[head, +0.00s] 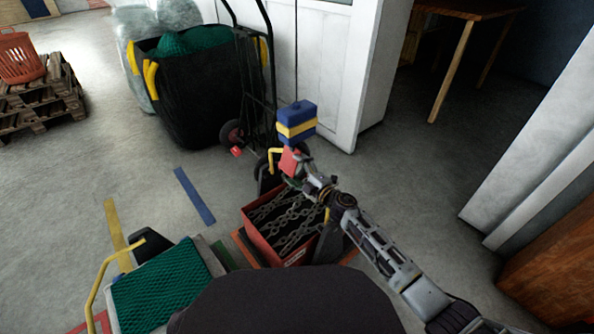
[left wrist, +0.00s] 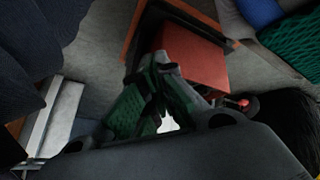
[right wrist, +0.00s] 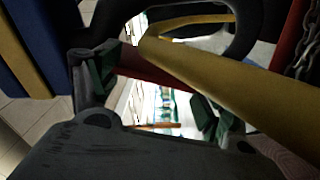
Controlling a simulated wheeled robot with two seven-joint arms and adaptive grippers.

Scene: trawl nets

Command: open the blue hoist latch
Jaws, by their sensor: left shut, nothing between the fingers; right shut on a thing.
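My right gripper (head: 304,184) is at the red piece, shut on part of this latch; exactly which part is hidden. In the right wrist view the yellow bar (right wrist: 225,85) crosses close before the fingers, and the blue and yellow block shows at the left. My left gripper (left wrist: 158,108) is shut and empty in the left wrist view.
A red crate of chains (head: 262,235) stands just below the latch. A hand truck (head: 268,70) and a black bag with green net (head: 195,95) stand behind. A green-topped cart (head: 165,285) is front left. Floor at right is clear up to white panels.

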